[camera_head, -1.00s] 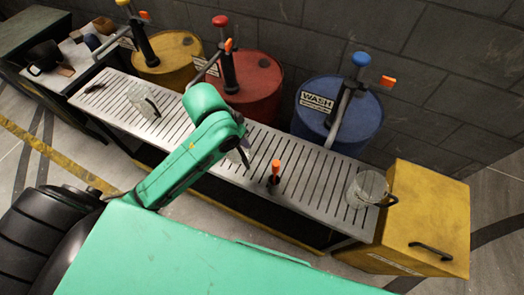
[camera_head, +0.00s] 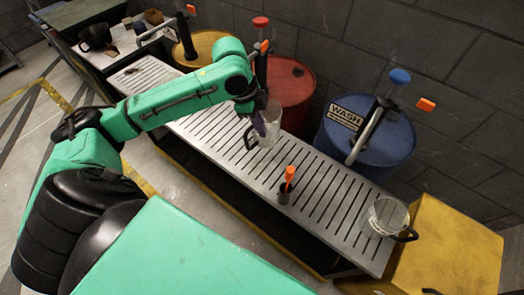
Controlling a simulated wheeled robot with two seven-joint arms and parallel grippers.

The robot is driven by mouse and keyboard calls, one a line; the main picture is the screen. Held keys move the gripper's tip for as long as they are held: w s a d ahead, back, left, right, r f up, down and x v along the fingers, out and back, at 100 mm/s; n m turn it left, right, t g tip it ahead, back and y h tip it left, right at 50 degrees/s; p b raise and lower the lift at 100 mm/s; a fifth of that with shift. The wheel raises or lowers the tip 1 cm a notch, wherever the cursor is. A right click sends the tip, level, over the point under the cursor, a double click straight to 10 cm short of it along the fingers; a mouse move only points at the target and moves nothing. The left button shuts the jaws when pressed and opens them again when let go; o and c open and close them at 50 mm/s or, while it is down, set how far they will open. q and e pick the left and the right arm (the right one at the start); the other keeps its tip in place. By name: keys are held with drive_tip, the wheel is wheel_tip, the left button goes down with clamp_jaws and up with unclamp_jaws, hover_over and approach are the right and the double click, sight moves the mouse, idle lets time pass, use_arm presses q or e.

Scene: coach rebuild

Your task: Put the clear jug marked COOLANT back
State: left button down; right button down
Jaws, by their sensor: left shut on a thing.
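A clear jug (camera_head: 270,131) with a dark handle is at my left gripper (camera_head: 256,128), over the slatted metal bench (camera_head: 325,205). The gripper is shut on this jug; the fingers partly cover it. I cannot tell whether its base touches the slats. A second clear jug (camera_head: 384,214) with a dark handle stands at the bench's right end. It has a small marking, too small to read, and no marking is legible on the held jug. My right gripper is not in view.
An orange-topped tool (camera_head: 289,178) stands in a dark holder on the bench. Behind are yellow (camera_head: 198,48), red (camera_head: 290,88) and blue WASH (camera_head: 372,138) drums with pumps. A yellow cabinet (camera_head: 450,250) adjoins the right end. Slats between tool and right jug are clear.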

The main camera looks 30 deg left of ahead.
use_arm(q)
wheel_tip(320, 180, down, 11)
drive_tip(key=c, duration=1)
unclamp_jaws()
drive_tip(key=v, duration=1.2)
drive_tip(key=shift+r, duration=0.1)
